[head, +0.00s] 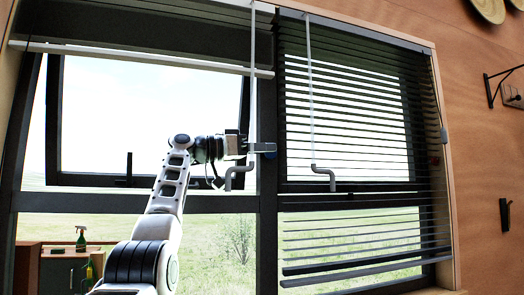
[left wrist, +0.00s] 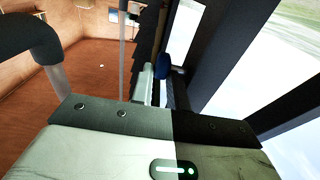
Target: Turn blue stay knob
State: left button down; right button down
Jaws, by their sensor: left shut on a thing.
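The blue stay knob (head: 268,147) is on the dark window frame's middle post, at the right end of my left gripper (head: 248,147). My left arm reaches up from below, and the gripper is shut on the knob. In the left wrist view the knob (left wrist: 164,58) shows as a dark blue piece at the fingertips (left wrist: 154,75), close beside the dark frame. The fingers and my own gripper body hide part of it. My right gripper is in neither view.
Lowered blinds (head: 350,120) cover the right window. The left sash (head: 150,180) is tilted, its blind raised. A green spray bottle (head: 81,240) stands lower left.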

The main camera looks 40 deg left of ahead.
pick_arm(q)
jog(key=shift+g, duration=0.3)
jog(key=c, duration=1.6)
grip_release()
jog(key=shift+w, duration=0.1)
jog(key=shift+c, duration=0.2)
jog(key=b+v, duration=0.1)
jog(key=v, duration=1.5)
jog(key=shift+b, duration=0.3)
jog(key=shift+d+r, duration=0.15)
